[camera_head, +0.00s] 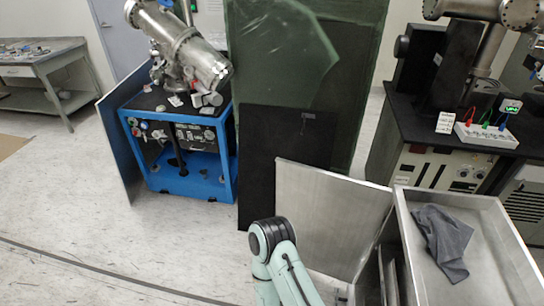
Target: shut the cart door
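The cart (402,225) is a grey metal unit at the lower right with a shallow tray-like top. A flat metal panel that looks like its door (328,215) stands open, extending left from the cart's side. Below the tray, part of the cart's open interior (389,275) shows next to the panel. One of my pale green arm links with a black joint is in front of the panel's lower left and hides part of it. Neither gripper shows, so I cannot see any contact with the door.
A grey cloth (442,240) lies in the cart's top. A black panel (280,150) and a dark green sheet (300,60) stand behind the door. A blue equipment frame (185,183) is at the left, a black-topped bench (440,135) at the right. The floor (150,245) at left is clear.

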